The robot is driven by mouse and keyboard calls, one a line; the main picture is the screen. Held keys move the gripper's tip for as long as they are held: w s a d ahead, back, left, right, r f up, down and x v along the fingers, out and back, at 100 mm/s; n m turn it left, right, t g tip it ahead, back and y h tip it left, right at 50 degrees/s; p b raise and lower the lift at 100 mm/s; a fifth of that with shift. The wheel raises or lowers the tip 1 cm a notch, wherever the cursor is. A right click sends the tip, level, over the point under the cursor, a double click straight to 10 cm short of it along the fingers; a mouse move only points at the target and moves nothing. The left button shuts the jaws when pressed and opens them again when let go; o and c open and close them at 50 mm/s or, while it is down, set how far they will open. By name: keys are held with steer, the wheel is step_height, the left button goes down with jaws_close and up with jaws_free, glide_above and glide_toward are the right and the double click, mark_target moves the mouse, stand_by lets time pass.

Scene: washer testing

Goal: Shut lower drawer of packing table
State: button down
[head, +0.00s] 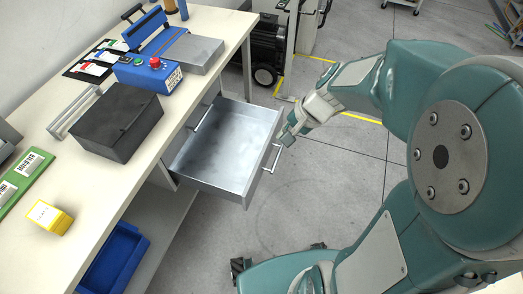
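The packing table (110,185) runs along the left with a pale top. Its lower drawer (225,145), a grey metal tray that looks empty, is pulled far out. The drawer's bar handle (273,160) is on its outer front. Another bar handle (203,118) shows above it, close under the tabletop. My gripper (286,136) is at the drawer's front, beside the upper end of the handle. I cannot tell whether it touches the drawer. The fingertips are small and partly overlapped, so their opening is unclear.
A black box (117,122), a blue device with a red button (150,74) and a yellow box (50,217) stand on the tabletop. A blue bin (113,258) is on the lower shelf. Wheeled equipment (266,50) stands behind. The floor right of the drawer is open.

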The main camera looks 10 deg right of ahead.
steer(key=w+d+f+m+y, duration=0.1)
steer(key=w+d+f+m, duration=0.1)
steer(key=w+f+m, duration=0.35)
steer(key=w+d+f+m+y, duration=0.1)
steer(key=w+d+f+m, duration=0.15)
steer(key=f, duration=0.65)
steer(key=m+t, duration=0.2)
steer(key=m, duration=0.6)
glide_toward(259, 169)
step_height(259, 169, down, 5)
steer(key=a, duration=0.1)
steer(key=w+a, duration=0.1)
steer(key=a, duration=0.1)
steer(key=shift+w+y, duration=0.2)
steer(key=shift+y, duration=0.1)
steer(key=shift+w+a, duration=0.25)
steer(key=shift+a, duration=0.25)
